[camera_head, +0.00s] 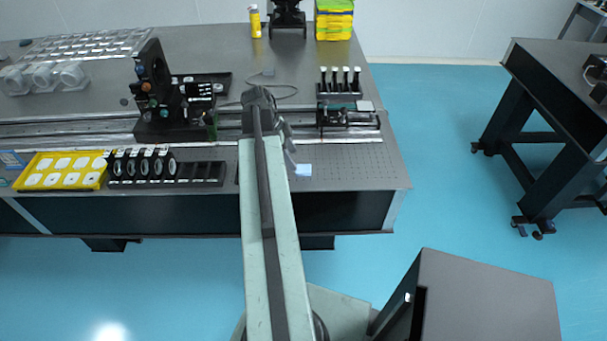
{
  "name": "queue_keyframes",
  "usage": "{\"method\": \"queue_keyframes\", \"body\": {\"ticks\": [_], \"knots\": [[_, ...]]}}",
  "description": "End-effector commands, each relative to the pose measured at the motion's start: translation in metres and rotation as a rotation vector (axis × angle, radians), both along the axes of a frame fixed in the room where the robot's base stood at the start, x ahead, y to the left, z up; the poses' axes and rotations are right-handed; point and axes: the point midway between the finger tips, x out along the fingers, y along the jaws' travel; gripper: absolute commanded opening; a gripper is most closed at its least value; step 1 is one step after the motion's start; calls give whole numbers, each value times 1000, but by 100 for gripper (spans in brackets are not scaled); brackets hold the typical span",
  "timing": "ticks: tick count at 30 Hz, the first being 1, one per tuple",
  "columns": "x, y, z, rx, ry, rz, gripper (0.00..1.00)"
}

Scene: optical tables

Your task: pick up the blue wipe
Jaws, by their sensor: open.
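A small pale blue patch, which looks like the blue wipe (304,170), lies flat on the near part of the perforated optical table (345,170), right of my arm. My arm reaches over the table's front edge. My gripper (291,158) hangs down from the arm's end, just left of and above the wipe in the picture. It is open, and its fingers are small and partly hidden by my arm. I cannot tell how high the fingertips are above the table.
A rail with a black optical mount (165,105) crosses the table behind. A yellow tray (62,171) and a black rack of lenses (150,167) stand left. A post holder rack (340,83) is behind right. The tabletop right of the wipe is clear.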

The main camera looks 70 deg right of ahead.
Motion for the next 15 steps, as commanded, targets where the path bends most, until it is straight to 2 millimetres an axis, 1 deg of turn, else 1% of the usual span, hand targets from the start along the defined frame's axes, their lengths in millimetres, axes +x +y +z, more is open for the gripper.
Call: {"method": "queue_keyframes", "body": {"ticks": [1,5,7,12,15], "knots": [[-2,-1,-11,0,0,0,65],[-3,-2,-10,0,0,1,65],[-5,-3,-17,0,0,1,65],[-14,-9,-46,1,0,1,65],[-20,-11,-58,1,0,1,65]]}}
